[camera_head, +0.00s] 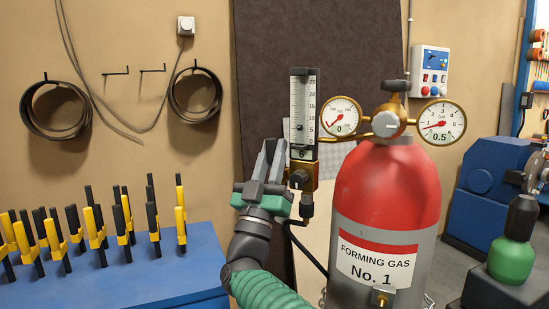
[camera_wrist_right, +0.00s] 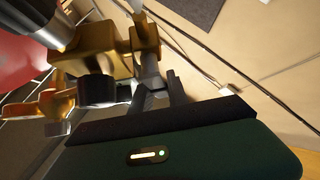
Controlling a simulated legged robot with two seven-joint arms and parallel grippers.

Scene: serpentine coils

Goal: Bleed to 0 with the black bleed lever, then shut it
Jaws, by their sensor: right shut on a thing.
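My right gripper (camera_head: 271,146) is at the left side of the brass valve block (camera_head: 303,175) under the flow tube (camera_head: 303,105). Its fingers are closed on a small part there, taken as the black bleed lever, which they mostly hide. In the right wrist view the fingers (camera_wrist_right: 162,82) reach up to the brass block (camera_wrist_right: 145,38). A black knob (camera_head: 299,179) is on the block's front. The right gauge (camera_head: 441,121) shows 0.5 bar and the left gauge (camera_head: 341,117) shows 0. My left gripper is out of view.
The red gas cylinder (camera_head: 388,190), labelled Forming Gas No. 1, stands close right of my gripper. A black hose (camera_head: 307,252) runs below the valve block. A blue bench (camera_head: 120,275) with yellow-and-black tools is at left. A blue machine (camera_head: 492,185) stands at right.

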